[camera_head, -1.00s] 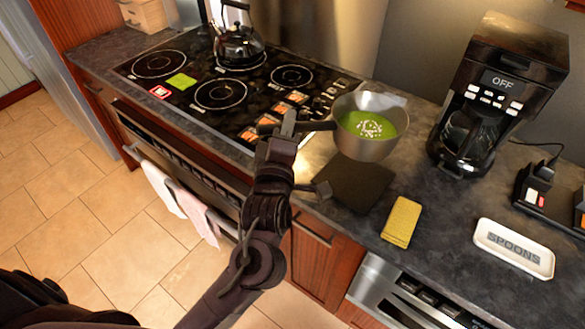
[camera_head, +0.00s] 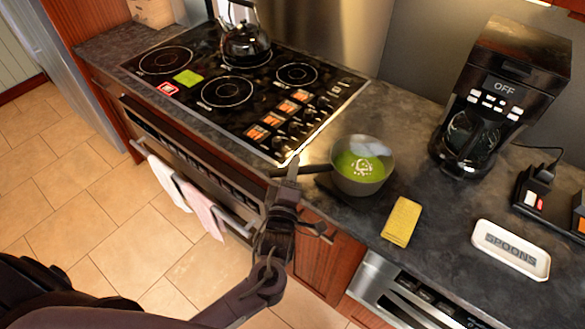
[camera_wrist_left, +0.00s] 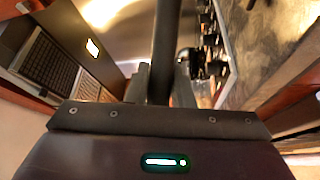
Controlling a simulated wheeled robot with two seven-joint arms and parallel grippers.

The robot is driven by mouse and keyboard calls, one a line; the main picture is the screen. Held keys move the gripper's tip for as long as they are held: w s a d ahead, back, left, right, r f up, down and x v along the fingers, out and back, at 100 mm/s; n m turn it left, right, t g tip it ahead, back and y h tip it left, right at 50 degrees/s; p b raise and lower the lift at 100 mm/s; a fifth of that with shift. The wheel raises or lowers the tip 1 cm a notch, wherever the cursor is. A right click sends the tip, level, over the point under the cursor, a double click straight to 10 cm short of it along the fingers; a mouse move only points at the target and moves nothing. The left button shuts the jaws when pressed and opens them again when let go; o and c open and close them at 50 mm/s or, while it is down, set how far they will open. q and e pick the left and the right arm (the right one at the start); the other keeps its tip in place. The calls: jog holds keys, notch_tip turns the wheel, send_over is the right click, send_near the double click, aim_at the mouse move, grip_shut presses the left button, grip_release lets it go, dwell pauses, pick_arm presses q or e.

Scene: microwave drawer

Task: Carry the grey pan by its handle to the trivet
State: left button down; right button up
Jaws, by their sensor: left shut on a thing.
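The grey pan (camera_head: 360,186), with green food and white bits inside, is upright over the dark square trivet (camera_head: 372,203). The pan hides most of the trivet, and I cannot tell whether its base touches it. My left gripper (camera_head: 291,172) is shut on the pan's dark handle (camera_head: 316,168), left of the bowl at the counter's front edge. In the left wrist view the dark handle (camera_wrist_left: 165,50) runs up from the gripper. My right gripper is in no view.
A yellow sponge (camera_head: 402,221) lies just right of the pan. The coffee maker (camera_head: 503,95) and white spoons tray (camera_head: 511,248) stand farther right. The black cooktop (camera_head: 222,115) with a kettle (camera_head: 243,42) is at left. Towels (camera_head: 203,209) hang from the oven handle.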

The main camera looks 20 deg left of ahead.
pick_arm(q)
jog(key=c, duration=1.7)
grip_release()
jog(key=o, duration=0.4)
jog(key=shift+s, duration=0.1)
